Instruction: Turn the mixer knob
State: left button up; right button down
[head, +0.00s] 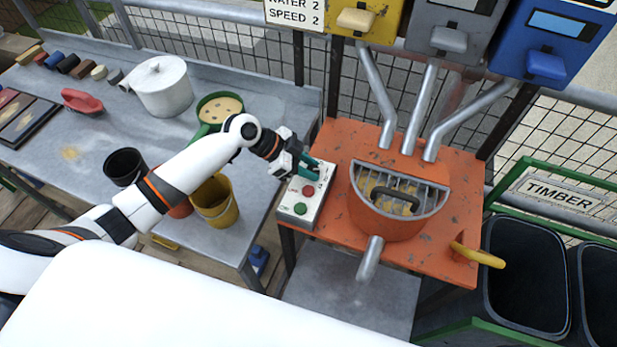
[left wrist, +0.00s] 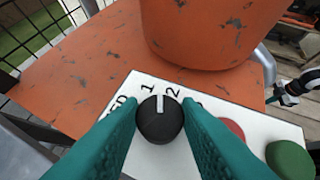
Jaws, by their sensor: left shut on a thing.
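The mixer knob (left wrist: 160,118) is a round black dial with a white pointer line, on a white control panel (head: 322,181). In the left wrist view the pointer stands between the marks 1 and 2. My left gripper (head: 311,168), with teal fingers, is shut on the knob, one finger on each side. A red button (head: 308,190) and a green button (head: 300,208) sit on the same panel. The orange mixer (head: 390,215) has a grated drum beside the panel. A dark gripper (left wrist: 279,96), apparently my right one, shows small at the right of the left wrist view; its jaws are unclear.
A sign (head: 294,14) reads "WATER 2, SPEED 2". Yellow, grey and blue dispensers (head: 552,45) hang above the mixer. A grey table (head: 100,70) at left bears a white pot (head: 163,88), a green-rimmed bowl (head: 219,106) and buckets (head: 213,199). Dark bins (head: 527,275) stand at right.

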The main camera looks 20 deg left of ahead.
pick_arm(q)
jog(key=m+g+b, duration=0.1)
jog(key=b, duration=0.1)
jog(key=m+g+b, duration=0.1)
jog(key=m, duration=0.1)
jog(key=shift+w+f+h+b, duration=0.2)
jog(key=shift+h+b, duration=0.1)
jog(key=shift+b, duration=0.1)
jog(key=shift+r+m+g+b, duration=0.2)
jog(key=shift+m+g+b, duration=0.6)
jog(key=o, duration=1)
jog(key=b+v, duration=0.1)
jog(key=v, duration=1.1)
